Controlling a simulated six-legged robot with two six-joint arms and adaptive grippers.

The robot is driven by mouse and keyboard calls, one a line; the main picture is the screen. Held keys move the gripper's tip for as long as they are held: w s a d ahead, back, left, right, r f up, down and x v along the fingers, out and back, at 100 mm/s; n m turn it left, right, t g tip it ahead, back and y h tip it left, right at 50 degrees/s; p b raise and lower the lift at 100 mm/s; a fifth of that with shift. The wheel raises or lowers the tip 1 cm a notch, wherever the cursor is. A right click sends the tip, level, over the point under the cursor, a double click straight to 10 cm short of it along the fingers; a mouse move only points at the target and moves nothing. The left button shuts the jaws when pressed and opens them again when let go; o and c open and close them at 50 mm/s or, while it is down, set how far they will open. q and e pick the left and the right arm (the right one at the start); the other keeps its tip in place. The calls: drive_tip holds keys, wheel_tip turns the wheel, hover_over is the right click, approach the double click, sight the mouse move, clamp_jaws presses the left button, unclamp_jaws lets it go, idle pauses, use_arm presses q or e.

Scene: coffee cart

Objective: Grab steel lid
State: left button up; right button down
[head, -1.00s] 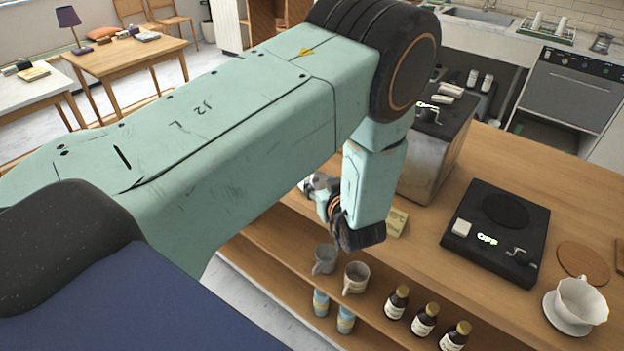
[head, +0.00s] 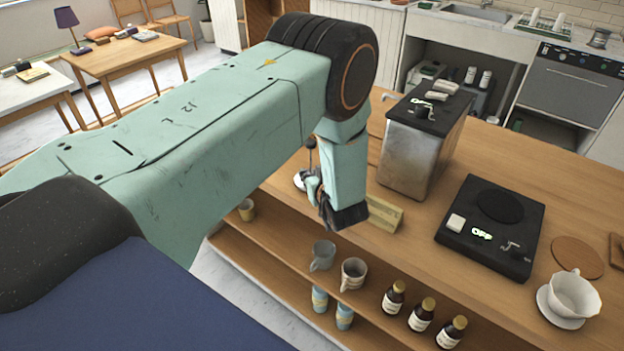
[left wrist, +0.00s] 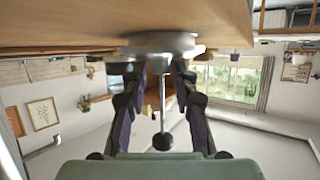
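The steel lid (head: 299,181) lies at the counter's left edge, partly hidden behind my left gripper in the head view. Its thin stem with a dark round knob (head: 311,144) stands up from it. In the left wrist view, which is upside down, the lid's shiny disc (left wrist: 158,44) is against the wooden top and its knob (left wrist: 163,142) points down the picture. My left gripper (head: 314,188) is at the lid. Its two fingers (left wrist: 159,80) are apart, one on each side of the stem, with visible gaps. My right gripper is not in view.
A steel box with a black top (head: 415,150) and a small wooden block (head: 384,215) stand right of my gripper. A black hot plate reading OFF (head: 490,225) and a white cup (head: 572,295) are further right. Mugs (head: 322,255) and bottles (head: 422,315) stand on the shelf below.

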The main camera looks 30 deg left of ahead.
use_arm(q)
drive_tip(key=shift+a, duration=0.25)
drive_tip(key=c, duration=0.4)
drive_tip(key=shift+d+f, duration=0.1)
clamp_jaws()
